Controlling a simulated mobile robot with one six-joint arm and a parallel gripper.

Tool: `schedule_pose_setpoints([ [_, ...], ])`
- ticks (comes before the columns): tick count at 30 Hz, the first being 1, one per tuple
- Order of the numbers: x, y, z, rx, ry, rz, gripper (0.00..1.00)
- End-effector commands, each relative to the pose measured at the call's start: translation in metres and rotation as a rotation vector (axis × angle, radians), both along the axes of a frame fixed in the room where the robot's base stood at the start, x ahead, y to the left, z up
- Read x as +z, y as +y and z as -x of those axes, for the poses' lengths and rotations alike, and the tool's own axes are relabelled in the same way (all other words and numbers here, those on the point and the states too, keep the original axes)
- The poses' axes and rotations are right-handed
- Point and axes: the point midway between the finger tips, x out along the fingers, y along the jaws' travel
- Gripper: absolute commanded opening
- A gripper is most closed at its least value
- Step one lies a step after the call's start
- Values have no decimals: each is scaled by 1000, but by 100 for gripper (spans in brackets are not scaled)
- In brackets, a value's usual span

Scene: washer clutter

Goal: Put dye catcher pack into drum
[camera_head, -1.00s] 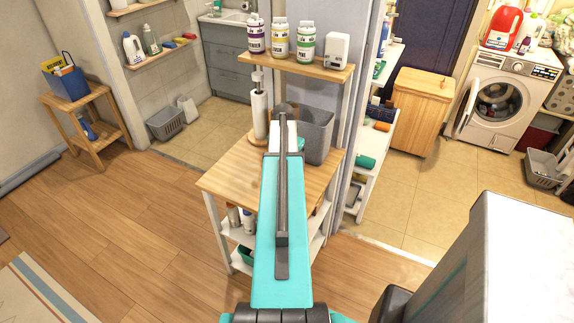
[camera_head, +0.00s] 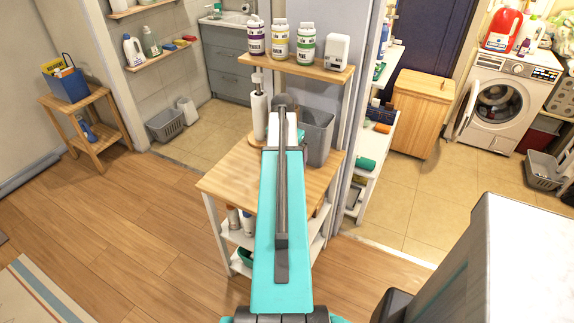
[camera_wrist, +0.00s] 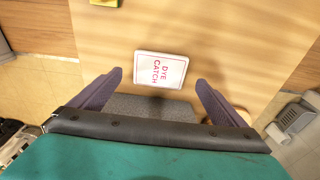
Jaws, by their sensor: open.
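The dye catcher pack (camera_wrist: 161,69) is a small white packet with a red border and red "DYE CATCH" lettering. In the wrist view it lies on a light wooden surface, slightly beyond and between the two purple-grey fingers. My gripper (camera_wrist: 159,80) is open and empty, with its fingers apart on either side. In the head view my teal arm hides the pack and most of the gripper. The white washing machine (camera_head: 515,75) stands at the far right with its round door open, showing the dark drum (camera_head: 497,106).
A wooden-topped shelf table (camera_head: 228,178) carries a paper roll (camera_head: 259,112) and a grey bin (camera_head: 317,137) near my arm. A wall shelf (camera_head: 300,66) with bottles hangs above. Tiled floor between is clear.

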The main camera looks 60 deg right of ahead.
Motion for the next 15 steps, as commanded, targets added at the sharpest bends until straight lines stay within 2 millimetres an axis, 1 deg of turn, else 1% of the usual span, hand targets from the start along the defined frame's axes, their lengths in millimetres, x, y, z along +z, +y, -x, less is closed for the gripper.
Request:
schedule_pose_setpoints([
  [15, 59, 7, 0, 1, 0, 1, 96],
])
